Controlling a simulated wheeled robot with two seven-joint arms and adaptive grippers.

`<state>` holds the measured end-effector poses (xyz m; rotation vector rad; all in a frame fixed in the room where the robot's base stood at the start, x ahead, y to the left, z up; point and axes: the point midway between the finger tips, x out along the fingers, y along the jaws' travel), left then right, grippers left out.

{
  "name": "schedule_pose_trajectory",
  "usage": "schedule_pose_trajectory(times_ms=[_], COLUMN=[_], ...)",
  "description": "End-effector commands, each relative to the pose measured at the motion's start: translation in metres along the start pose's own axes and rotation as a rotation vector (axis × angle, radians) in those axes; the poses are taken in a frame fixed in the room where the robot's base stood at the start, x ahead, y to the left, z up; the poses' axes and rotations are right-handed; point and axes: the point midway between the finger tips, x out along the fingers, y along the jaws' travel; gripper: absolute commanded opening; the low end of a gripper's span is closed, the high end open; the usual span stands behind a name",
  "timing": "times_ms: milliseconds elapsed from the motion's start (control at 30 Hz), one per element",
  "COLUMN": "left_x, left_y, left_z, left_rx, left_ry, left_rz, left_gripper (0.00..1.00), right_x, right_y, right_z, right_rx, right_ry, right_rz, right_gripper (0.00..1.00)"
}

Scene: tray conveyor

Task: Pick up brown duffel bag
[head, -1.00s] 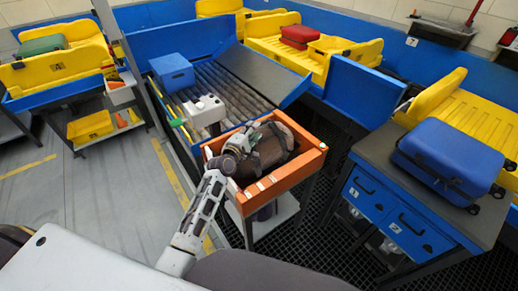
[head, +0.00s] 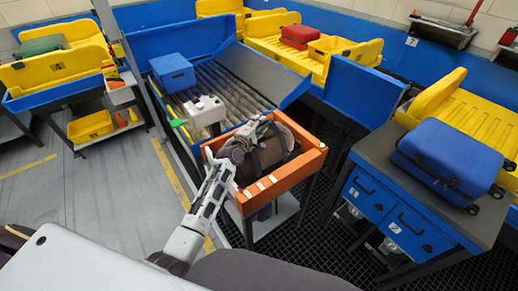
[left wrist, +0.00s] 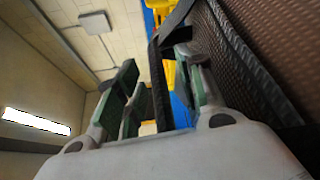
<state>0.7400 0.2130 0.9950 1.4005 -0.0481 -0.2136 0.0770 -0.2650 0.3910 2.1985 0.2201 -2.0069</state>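The brown duffel bag (head: 274,150) sits within the orange tray (head: 285,183), with dark straps. Its ribbed brown side (left wrist: 265,50) fills the right of the left wrist view. My left gripper (head: 256,130) is at the top of the bag, toward its left end. In the left wrist view the gripper's fingers (left wrist: 162,92) stand apart, with a dark strap (left wrist: 161,85) of the bag running between them. Gaps show on both sides of the strap. The bag's underside is hidden by the tray walls. My right gripper is not in view.
A roller conveyor (head: 232,88) with a blue box (head: 172,70) lies behind the tray. A white device (head: 206,110) stands close to the tray's left corner. A blue suitcase (head: 447,155) lies on the grey-topped cabinet (head: 375,150) at right. Open floor is at left.

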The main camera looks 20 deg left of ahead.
Motion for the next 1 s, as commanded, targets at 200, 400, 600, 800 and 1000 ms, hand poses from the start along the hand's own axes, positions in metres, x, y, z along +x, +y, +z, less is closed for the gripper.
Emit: schedule_pose_trajectory(times_ms=[200, 400, 600, 800, 1000], left_x=[0.0001, 0.0000, 0.0000, -0.0001, -0.0001], left_y=[0.0000, 0.0000, 0.0000, -0.0001, -0.0003], left_z=[0.0000, 0.0000, 0.0000, 0.0000, 0.0000], left_rx=[0.000, 0.000, 0.000, 0.000, 0.000], left_ry=[0.000, 0.000, 0.000, 0.000, 0.000], left_rz=[0.000, 0.000, 0.000, 0.000, -0.001], left_gripper=[0.38, 0.38, 0.14, 0.00, 0.00], right_x=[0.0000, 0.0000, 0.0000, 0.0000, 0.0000], right_y=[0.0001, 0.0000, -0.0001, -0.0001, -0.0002], right_z=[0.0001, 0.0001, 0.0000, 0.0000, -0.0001], right_rx=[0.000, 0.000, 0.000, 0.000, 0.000], right_ry=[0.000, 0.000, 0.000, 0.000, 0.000], right_rz=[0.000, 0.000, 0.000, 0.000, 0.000], right_gripper=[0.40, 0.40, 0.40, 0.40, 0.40])
